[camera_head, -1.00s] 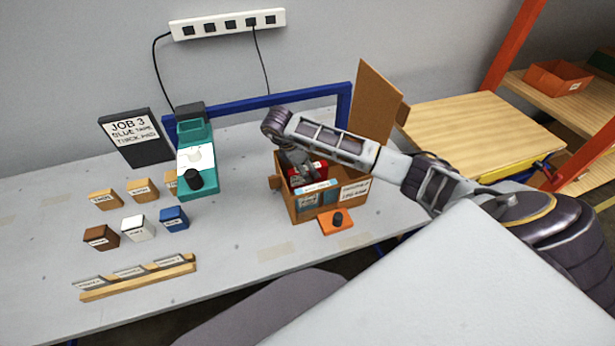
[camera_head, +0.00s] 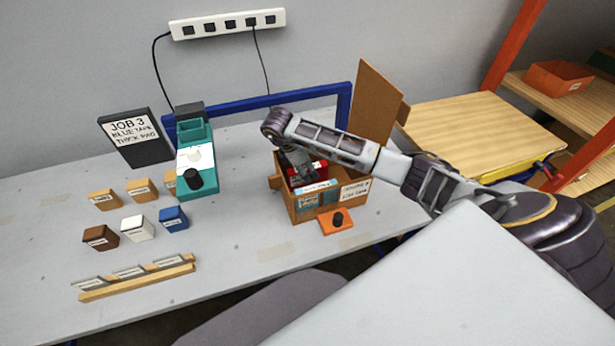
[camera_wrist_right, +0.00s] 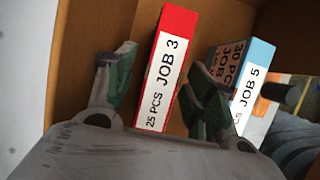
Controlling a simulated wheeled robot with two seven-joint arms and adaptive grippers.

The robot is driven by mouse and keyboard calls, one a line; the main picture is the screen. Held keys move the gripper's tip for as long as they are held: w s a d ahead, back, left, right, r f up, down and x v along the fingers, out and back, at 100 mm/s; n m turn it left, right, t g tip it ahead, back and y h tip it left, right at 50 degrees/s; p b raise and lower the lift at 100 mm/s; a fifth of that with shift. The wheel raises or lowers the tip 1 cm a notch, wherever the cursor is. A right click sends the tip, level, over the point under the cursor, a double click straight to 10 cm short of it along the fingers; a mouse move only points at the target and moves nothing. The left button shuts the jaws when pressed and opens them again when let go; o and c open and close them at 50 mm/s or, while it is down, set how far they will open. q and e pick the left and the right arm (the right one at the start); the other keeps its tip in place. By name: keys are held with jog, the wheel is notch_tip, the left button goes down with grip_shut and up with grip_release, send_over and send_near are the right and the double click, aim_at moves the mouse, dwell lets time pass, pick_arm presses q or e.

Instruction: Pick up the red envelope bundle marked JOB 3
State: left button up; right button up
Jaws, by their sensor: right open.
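The red envelope bundle (camera_wrist_right: 165,75) has a white label reading JOB 3, 25 PCS and stands in a cardboard box (camera_head: 293,205) on the table. In the head view the red bundle (camera_head: 318,168) shows partly behind my right gripper (camera_head: 302,178). In the right wrist view my right gripper (camera_wrist_right: 160,90) is open, with one finger on each side of the bundle. The right finger sits between the red bundle and a light-blue bundle marked JOB 5 (camera_wrist_right: 250,85). Whether the fingers touch the red bundle I cannot tell. My left gripper is not in view.
The box's raised flap (camera_head: 375,100) stands behind my arm. An orange block with a black knob (camera_head: 336,221) lies in front of the box. A teal machine (camera_head: 198,165), a JOB 3 sign (camera_head: 135,138) and small blocks stand to the left.

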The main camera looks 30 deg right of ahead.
jog(key=shift+c, duration=0.3)
jog(key=c, duration=1.1)
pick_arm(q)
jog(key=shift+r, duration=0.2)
pick_arm(e)
jog(key=shift+r, duration=0.3)
